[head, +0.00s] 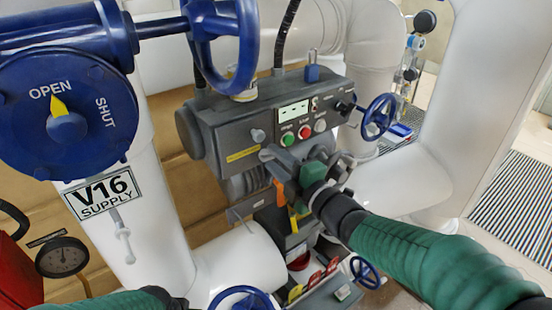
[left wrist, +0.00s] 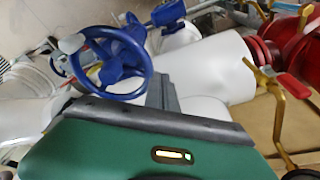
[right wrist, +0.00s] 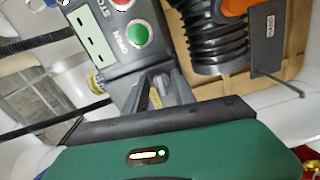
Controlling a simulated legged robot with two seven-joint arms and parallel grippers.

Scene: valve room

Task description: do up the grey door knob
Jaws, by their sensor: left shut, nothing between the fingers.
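A small round grey knob (head: 257,135) sits on the front of the dark grey control box (head: 225,130), above a yellow label. I take it to be the door knob. My right gripper (head: 269,155) is at the box front, just below and right of the knob. In the right wrist view its fingers (right wrist: 154,88) are close to the panel; I cannot tell whether they touch the knob or how far they are apart. My left gripper (left wrist: 162,88) is shut and empty, with a blue handwheel (left wrist: 110,62) beyond it.
The box carries a screen, a green button (head: 287,139) and a red button (head: 304,131). A large blue handwheel (head: 250,50) hangs above left; a smaller one (head: 378,116) is at right. White pipes surround the box. A pressure gauge (head: 62,257) is at lower left.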

